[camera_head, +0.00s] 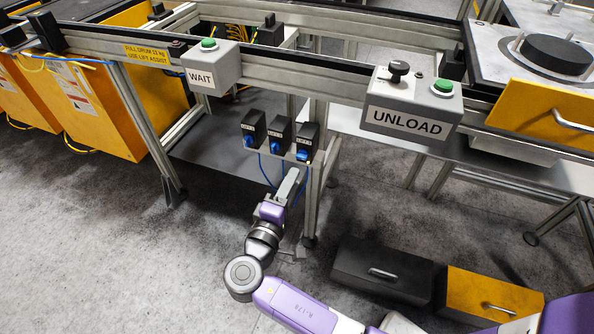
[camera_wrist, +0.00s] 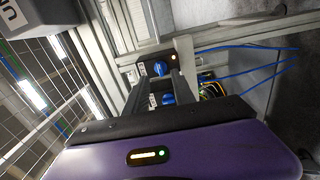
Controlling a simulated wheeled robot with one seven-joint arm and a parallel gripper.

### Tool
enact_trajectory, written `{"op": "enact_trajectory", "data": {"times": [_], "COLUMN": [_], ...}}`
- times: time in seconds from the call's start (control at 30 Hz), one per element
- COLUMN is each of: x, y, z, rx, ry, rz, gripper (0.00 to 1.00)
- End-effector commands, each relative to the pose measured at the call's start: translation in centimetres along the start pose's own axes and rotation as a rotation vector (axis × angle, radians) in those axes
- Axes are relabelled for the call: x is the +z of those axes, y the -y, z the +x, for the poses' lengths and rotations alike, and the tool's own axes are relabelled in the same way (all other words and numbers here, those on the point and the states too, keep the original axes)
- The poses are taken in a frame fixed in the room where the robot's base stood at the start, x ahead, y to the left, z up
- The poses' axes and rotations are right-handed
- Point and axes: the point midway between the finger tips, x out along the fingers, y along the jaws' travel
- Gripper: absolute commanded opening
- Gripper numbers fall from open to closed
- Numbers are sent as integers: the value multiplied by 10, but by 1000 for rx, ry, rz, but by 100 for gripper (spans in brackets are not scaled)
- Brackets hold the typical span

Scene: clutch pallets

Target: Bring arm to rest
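My gripper (camera_head: 292,182) is at the end of my bent arm, in front of and below the row of three black switch boxes under the frame. In the wrist view my gripper (camera_wrist: 157,88) shows two dark fingers standing apart, with blue knobs visible in the space between them. The fingers hold nothing that I can see. The right switch box (camera_head: 306,143) has a blue knob and is nearest my fingers in the head view. The middle box (camera_head: 279,135) and left box (camera_head: 253,130) stand beside it. I cannot tell whether a finger touches a box.
An UNLOAD box (camera_head: 412,112) and a WAIT box (camera_head: 211,68) hang on the rail above. A frame leg (camera_head: 317,170) stands close to my gripper. A black bin (camera_head: 386,270) and a yellow bin (camera_head: 490,297) lie on the floor at right. Blue cables (camera_head: 266,172) hang nearby.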

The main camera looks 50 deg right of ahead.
Motion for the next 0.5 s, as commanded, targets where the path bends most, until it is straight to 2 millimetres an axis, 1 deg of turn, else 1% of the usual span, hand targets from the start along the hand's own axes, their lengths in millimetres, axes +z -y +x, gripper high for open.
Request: {"op": "enact_trajectory", "data": {"times": [0.03, 0.13, 0.5], "x": [0, 0, 0], "y": [0, 0, 0], "z": [-5, -10, -10], "rx": [0, 0, 0], "ry": [-2, -1, 0], "rz": [0, 0, 0], "gripper": [31, 31, 31]}}
